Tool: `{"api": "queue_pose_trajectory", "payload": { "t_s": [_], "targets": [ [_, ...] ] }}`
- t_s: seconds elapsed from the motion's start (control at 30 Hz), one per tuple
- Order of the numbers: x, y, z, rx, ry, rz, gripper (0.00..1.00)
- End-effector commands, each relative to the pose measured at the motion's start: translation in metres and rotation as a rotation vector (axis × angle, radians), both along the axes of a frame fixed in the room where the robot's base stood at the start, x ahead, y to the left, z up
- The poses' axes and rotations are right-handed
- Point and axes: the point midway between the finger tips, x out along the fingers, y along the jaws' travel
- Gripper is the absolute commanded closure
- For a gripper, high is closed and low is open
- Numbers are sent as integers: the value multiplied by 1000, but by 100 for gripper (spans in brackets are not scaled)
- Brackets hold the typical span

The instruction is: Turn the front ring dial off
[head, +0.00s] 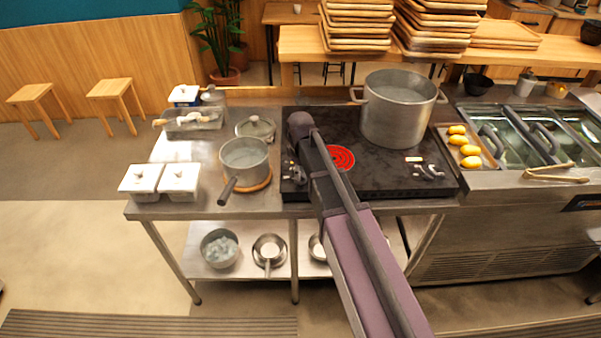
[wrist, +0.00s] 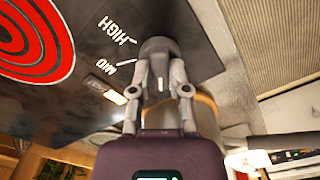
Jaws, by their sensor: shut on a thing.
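The black stove top (head: 385,185) has a glowing red ring (head: 340,157), which also fills the upper left of the wrist view (wrist: 30,40). My gripper (head: 294,172) is low at the stove's front left corner, left of the red ring. In the wrist view my gripper (wrist: 158,72) is shut with its two fingers on either side of a dark round dial (wrist: 158,48). HIGH and MID labels (wrist: 115,32) show left of the dial. The dial's other markings are hidden. In the head view my arm hides part of the stove.
A large pot (head: 398,110) stands at the stove's back right. More dials (head: 425,170) sit at the front right. A saucepan (head: 244,158) stands on a wooden mat left of the stove, near my gripper. White lidded containers (head: 160,180) are farther left.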

Motion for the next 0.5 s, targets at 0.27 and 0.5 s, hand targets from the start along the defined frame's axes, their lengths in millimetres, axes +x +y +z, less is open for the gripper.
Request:
{"api": "queue_pose_trajectory", "payload": {
  "t_s": [0.27,0.5],
  "targets": [
    [-1,0,0,0,2,172,100],
    [-1,0,0,0,2,232,100]
  ]
}}
